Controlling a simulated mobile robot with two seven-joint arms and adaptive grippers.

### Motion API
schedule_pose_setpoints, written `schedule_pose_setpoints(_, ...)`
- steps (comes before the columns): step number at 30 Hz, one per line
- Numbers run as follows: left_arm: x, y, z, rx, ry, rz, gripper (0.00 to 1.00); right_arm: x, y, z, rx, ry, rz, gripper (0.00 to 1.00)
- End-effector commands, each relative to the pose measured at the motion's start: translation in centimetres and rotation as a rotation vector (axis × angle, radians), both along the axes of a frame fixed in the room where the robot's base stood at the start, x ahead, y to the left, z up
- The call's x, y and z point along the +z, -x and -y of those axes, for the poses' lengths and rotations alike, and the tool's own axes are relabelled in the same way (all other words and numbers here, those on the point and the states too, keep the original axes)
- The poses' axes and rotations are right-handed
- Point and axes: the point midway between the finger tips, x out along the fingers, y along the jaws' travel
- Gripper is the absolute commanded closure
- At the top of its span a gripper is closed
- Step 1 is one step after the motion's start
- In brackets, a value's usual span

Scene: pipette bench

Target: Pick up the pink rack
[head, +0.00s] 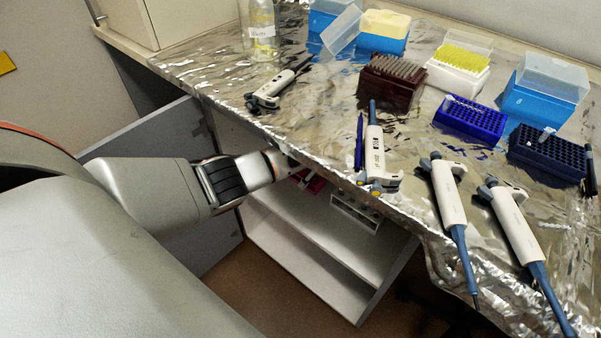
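A dark pink rack (311,182) shows in part on the shelf under the bench, just below the bench's front edge. My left arm reaches in from the left, and its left gripper (287,163) is at the bench edge, beside the rack. The fingers are small and partly hidden, so I cannot tell whether they are open or touch the rack. My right gripper is not in view.
The foil-covered bench (215,80) overhangs the white shelf unit (310,240). A white rack (355,212) stands right of the pink rack. Pipettes (375,155), tip boxes (392,82) and a bottle (262,30) are on the bench. An open cabinet door (150,130) is behind my arm.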

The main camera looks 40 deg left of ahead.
Motion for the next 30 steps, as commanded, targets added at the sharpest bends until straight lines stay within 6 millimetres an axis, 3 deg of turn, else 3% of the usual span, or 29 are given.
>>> schedule_pose_setpoints(7, 0.0, -0.2, -1.8, -0.001, -0.002, 0.002, 0.39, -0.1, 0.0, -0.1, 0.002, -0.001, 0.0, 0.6)
schedule_pose_setpoints(15, -0.1, -0.4, -5.7, 0.0, -0.002, 0.0, 0.39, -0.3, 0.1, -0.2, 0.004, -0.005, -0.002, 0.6)
schedule_pose_setpoints(18, -1.2, -0.3, -5.9, -0.003, -0.001, -0.004, 0.39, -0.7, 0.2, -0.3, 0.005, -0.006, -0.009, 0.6)
schedule_pose_setpoints(26, -1.0, -0.6, -5.9, -0.001, 0.0, 0.003, 0.39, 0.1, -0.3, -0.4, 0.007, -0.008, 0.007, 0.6)
schedule_pose_setpoints(30, -1.0, -0.5, -5.9, -0.001, 0.0, 0.003, 0.7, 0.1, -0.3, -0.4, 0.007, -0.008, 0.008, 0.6)
